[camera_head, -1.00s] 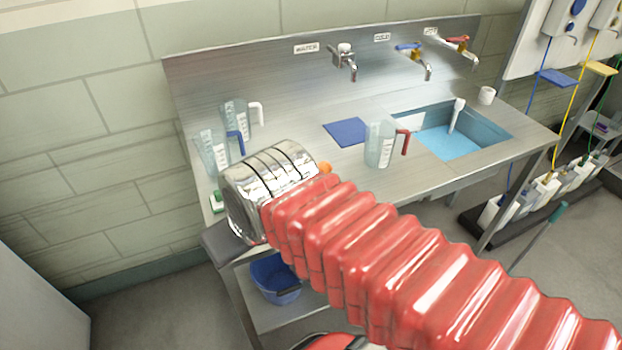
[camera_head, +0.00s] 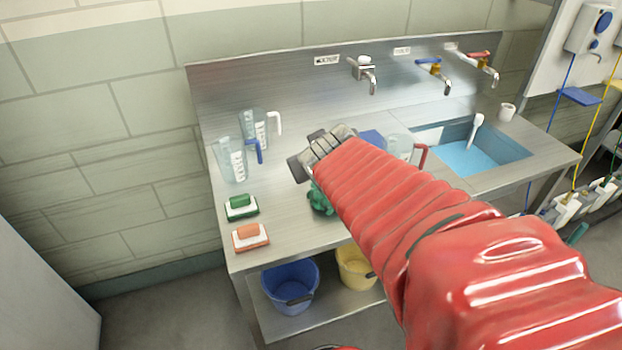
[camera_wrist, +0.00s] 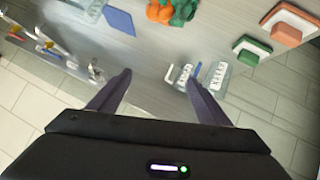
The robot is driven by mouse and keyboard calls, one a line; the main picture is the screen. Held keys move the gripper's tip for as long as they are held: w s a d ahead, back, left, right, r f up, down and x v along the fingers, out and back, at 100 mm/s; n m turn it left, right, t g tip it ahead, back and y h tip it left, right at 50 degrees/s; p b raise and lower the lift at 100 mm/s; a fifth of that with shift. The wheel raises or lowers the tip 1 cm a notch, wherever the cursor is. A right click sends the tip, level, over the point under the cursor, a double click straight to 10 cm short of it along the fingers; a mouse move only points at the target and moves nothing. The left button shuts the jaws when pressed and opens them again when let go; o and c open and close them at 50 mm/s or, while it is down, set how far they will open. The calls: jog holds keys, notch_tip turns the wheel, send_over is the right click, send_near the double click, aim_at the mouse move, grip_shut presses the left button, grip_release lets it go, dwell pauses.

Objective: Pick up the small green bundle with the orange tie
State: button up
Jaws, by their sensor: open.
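The green bundle (camera_head: 320,200) lies on the steel counter, partly hidden behind my red arm in the head view. In the wrist view the green bundle (camera_wrist: 184,12) is at the top edge, cut off by the frame. An orange part (camera_wrist: 159,11) touches its left side there; the arm hides it in the head view. My gripper (camera_wrist: 158,76) is open and empty, its two fingers spread over the counter and apart from the bundle. In the head view my gripper (camera_head: 310,156) is above the counter, behind the bundle.
Two measuring jugs (camera_head: 231,160) stand at the counter's back left. A green sponge (camera_head: 240,203) and an orange sponge (camera_head: 249,233) sit at the left front. Right are a blue mat (camera_head: 372,138), a red-handled jug (camera_head: 421,156) and the sink (camera_head: 470,157). Buckets (camera_head: 290,285) stand below.

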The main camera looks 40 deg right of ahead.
jog(key=w+d+f+n+t+y, duration=0.1)
jog(key=d+f+n+t, duration=0.15)
jog(key=d, duration=0.95)
jog(key=s+f+t+y, duration=0.1)
jog(key=s+f+y, duration=0.5)
jog(key=s+f, duration=0.2)
jog(key=shift+a+n, duration=0.35)
jog(key=shift+a, duration=0.1)
jog(key=shift+t, duration=0.25)
jog(key=x, duration=0.8)
jog(key=shift+w+a, duration=0.15)
jog(key=shift+w, duration=0.05)
jog(key=shift+w+f, duration=0.1)
jog(key=shift+w, duration=0.1)
